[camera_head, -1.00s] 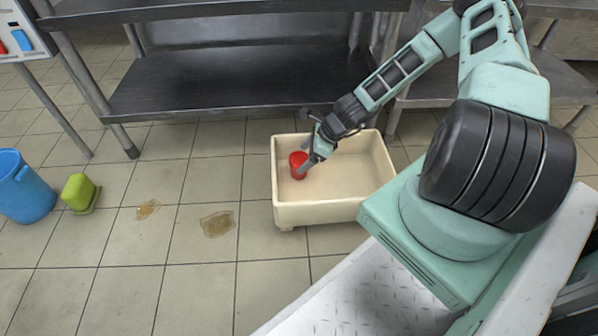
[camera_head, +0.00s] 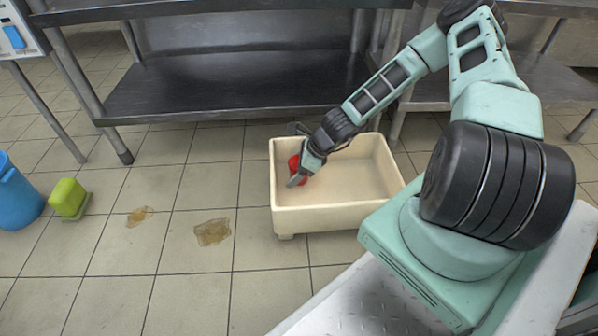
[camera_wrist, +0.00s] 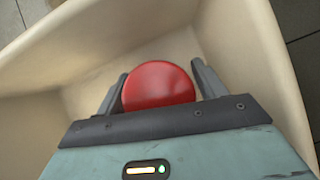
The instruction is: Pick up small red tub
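The small red tub (camera_head: 294,163) stands inside the cream bin (camera_head: 318,219), near its left wall. In the head view my gripper (camera_head: 296,180) reaches down into the bin and partly hides the tub. In the wrist view the round red top of the tub (camera_wrist: 158,85) lies between the two fingers of my gripper (camera_wrist: 160,88). The fingers are spread, one on each side of the tub. A small gap shows at the right finger; the left finger is very close to the tub, and I cannot tell whether it touches.
The bin's walls rise around my gripper. A steel shelf (camera_head: 230,85) stands behind the bin. A blue bucket (camera_head: 18,198) and a green block-like item (camera_head: 68,197) are on the floor at left, with brown spills (camera_head: 212,232) nearer the bin.

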